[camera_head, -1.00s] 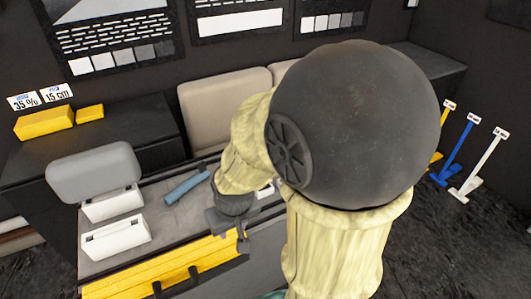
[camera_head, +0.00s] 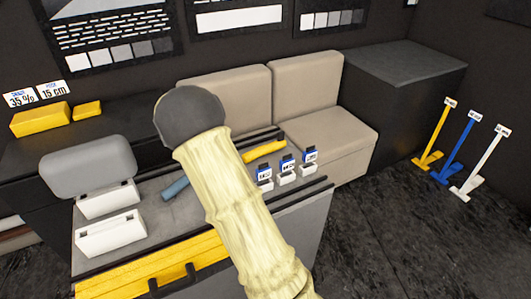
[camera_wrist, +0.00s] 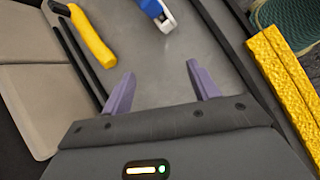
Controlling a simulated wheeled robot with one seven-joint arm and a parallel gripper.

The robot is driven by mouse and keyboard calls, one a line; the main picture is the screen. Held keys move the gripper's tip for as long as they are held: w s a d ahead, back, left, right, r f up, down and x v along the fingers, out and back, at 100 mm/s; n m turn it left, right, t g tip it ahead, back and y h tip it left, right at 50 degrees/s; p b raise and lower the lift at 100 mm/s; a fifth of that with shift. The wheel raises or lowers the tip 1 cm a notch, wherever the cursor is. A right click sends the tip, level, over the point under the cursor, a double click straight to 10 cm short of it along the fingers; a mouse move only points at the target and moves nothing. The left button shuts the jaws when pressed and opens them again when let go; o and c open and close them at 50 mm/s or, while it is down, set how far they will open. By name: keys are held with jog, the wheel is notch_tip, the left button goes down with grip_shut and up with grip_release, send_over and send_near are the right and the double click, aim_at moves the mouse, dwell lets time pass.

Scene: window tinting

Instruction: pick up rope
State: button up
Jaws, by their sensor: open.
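A dark green coil of rope (camera_wrist: 290,22) shows at the upper right corner of the wrist view, partly cut off by the frame edge. It lies past a yellow rough-surfaced bar (camera_wrist: 284,62). In the wrist view my gripper (camera_wrist: 160,76) is open, its two purple fingers spread apart with nothing between them. It hangs over the grey work surface (camera_wrist: 150,55), with the rope off to the upper right, apart from the fingers. In the head view my arm hides the gripper, and I cannot see the rope there.
A yellow-handled tool (camera_wrist: 88,38) and a blue-and-white item (camera_wrist: 156,12) lie near the fingers. White boxes (camera_head: 110,232), a blue roll (camera_head: 175,189) and small blue-labelled holders (camera_head: 287,168) stand on the bench. Beige seats (camera_head: 325,120) are behind. Open floor (camera_head: 400,230) lies to the right.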

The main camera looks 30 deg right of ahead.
aim_at(253, 151)
jog(key=w+f+n+h, duration=0.1)
jog(key=w+n+h, duration=0.1)
jog(key=w, duration=0.1)
jog(key=w+f+n+h+b, duration=0.1)
jog(key=w+n+h, duration=0.1)
jog(key=w, duration=0.2)
jog(key=w+d+f+n+h, duration=0.1)
jog(key=w+h, duration=0.1)
jog(key=w, duration=0.2)
jog(key=shift+w+d+f+n+t+b, duration=0.1)
jog(key=shift+f+n+t+b, duration=0.1)
jog(key=shift+n+t+b, duration=0.15)
jog(key=shift+w+r+n+h, duration=0.1)
jog(key=shift+w+n+h, duration=0.3)
jog(key=shift+h, duration=0.1)
jog(key=p+x, duration=0.2)
jog(key=x, duration=1)
jog(key=shift+d, duration=0.1)
jog(key=shift+w+d+p, duration=0.1)
jog(key=shift+d+p, duration=0.05)
jog(key=shift+p, duration=0.15)
jog(key=x, duration=0.1)
jog(key=p+x, duration=0.1)
jog(key=x, duration=0.2)
jog(key=shift+s+d+p, duration=0.2)
jog(key=shift+s+p, duration=0.05)
jog(key=shift+p, duration=0.05)
jog(key=shift+d+f, duration=0.2)
jog(key=shift+d, duration=0.05)
